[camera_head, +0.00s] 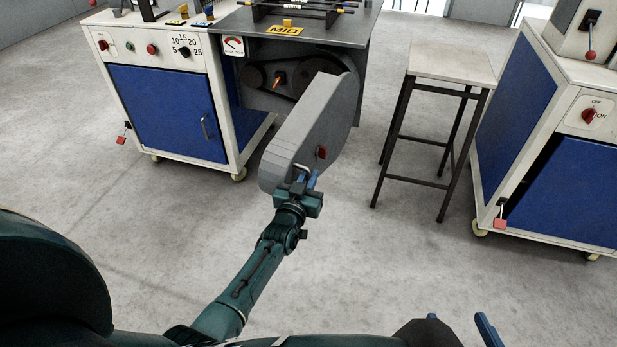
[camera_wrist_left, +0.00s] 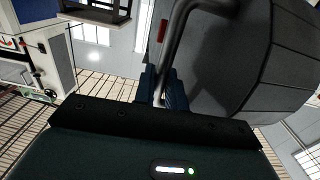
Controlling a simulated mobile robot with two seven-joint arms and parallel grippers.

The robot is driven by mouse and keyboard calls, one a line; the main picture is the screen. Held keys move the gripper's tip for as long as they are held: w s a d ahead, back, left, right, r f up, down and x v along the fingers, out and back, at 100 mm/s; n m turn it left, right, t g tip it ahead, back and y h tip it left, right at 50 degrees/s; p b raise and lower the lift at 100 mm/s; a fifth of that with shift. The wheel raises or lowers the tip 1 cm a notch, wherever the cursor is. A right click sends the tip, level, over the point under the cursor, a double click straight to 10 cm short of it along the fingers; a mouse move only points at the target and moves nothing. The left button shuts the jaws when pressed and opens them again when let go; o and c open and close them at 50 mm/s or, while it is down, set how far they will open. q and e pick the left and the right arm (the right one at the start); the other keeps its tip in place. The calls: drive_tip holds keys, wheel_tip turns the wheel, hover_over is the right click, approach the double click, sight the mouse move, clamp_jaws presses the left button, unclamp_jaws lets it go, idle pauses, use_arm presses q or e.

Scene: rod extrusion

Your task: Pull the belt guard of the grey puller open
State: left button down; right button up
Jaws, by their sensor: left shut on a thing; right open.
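The grey puller (camera_head: 345,32) stands at the top middle of the head view, with a yellow MID label. Its grey belt guard (camera_head: 318,120) is swung out toward me, and the dark belt and pulleys (camera_head: 285,78) behind it are exposed. My left gripper (camera_head: 304,184) is shut on the guard's handle (camera_head: 300,168) at the guard's near end. The left wrist view shows the bent metal handle (camera_wrist_left: 178,45) running down between the blue fingers (camera_wrist_left: 160,88), with the guard (camera_wrist_left: 225,75) behind. My right gripper (camera_head: 460,325) is open and empty at the bottom edge.
A white and blue cabinet (camera_head: 165,110) with knobs stands left of the puller. A stool (camera_head: 452,65) stands right of the guard. Another white and blue machine (camera_head: 560,150) is at the right. The grey floor around the guard is clear.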

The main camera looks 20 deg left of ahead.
use_arm(q)
drive_tip(key=shift+d, duration=0.45)
use_arm(e)
drive_tip(key=shift+s+d+f, duration=0.1)
drive_tip(key=shift+s+d, duration=0.1)
drive_tip(key=shift+d, duration=0.25)
use_arm(q)
drive_tip(key=c, duration=1.8)
unclamp_jaws()
drive_tip(key=shift+s, duration=0.1)
drive_tip(key=shift+c, duration=0.2)
drive_tip(key=shift+o, duration=0.2)
use_arm(e)
drive_tip(key=shift+w+r, duration=0.15)
drive_tip(key=shift+r, duration=0.05)
use_arm(q)
drive_tip(key=shift+s, duration=0.1)
